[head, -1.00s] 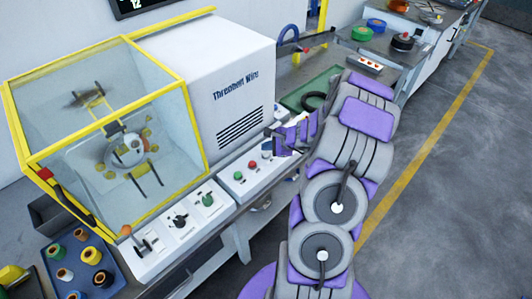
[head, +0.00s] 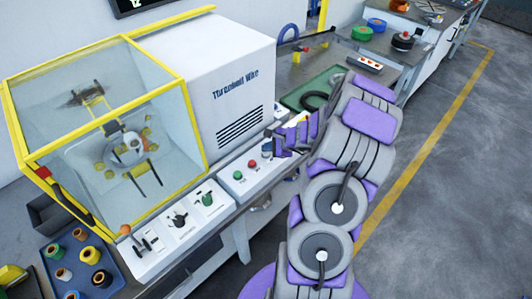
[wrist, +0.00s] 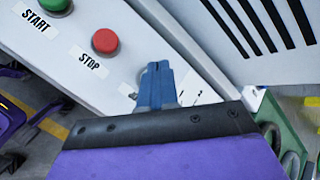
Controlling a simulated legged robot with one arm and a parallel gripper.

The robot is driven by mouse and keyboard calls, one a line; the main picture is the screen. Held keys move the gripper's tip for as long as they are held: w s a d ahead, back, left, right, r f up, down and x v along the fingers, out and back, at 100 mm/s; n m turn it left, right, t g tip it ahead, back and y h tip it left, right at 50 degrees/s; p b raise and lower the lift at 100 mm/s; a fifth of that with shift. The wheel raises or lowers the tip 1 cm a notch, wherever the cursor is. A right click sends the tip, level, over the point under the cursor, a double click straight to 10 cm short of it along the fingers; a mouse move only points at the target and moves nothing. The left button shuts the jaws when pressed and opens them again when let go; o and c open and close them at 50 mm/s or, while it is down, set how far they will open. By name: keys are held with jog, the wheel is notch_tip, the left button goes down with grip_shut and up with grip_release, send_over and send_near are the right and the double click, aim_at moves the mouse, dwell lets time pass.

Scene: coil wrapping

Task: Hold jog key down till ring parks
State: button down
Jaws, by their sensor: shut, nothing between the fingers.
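The button panel (head: 232,187) has a green START button (wrist: 56,4) and a red STOP button (wrist: 105,41). To the right of STOP, a pale round edge (wrist: 142,77) shows beside my fingers in the wrist view; its label is mostly hidden. My gripper (wrist: 156,68) is shut and empty, with its blue fingertips over that spot. I cannot tell whether they touch or press it. In the head view my gripper (head: 274,141) is at the panel's right end. The ring (head: 129,149) is inside the yellow-framed clear guard (head: 186,92); its exact angle is too small to tell.
A white machine housing (head: 225,60) stands behind the panel. A second panel with a lever and knobs (head: 178,232) lies to the left. A blue tray (head: 60,262) of small spools is at lower left. Open floor is right.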

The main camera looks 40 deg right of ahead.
aim_at(268, 154)
jog(key=shift+f+b, duration=0.35)
jog(key=shift+f, duration=0.1)
dwell(0.8)
dwell(0.6)
jog(key=shift+r+p, duration=0.85)
jog(key=shift+r, duration=0.1)
jog(key=shift+r+p, duration=2.1)
jog(key=shift+r, duration=0.4)
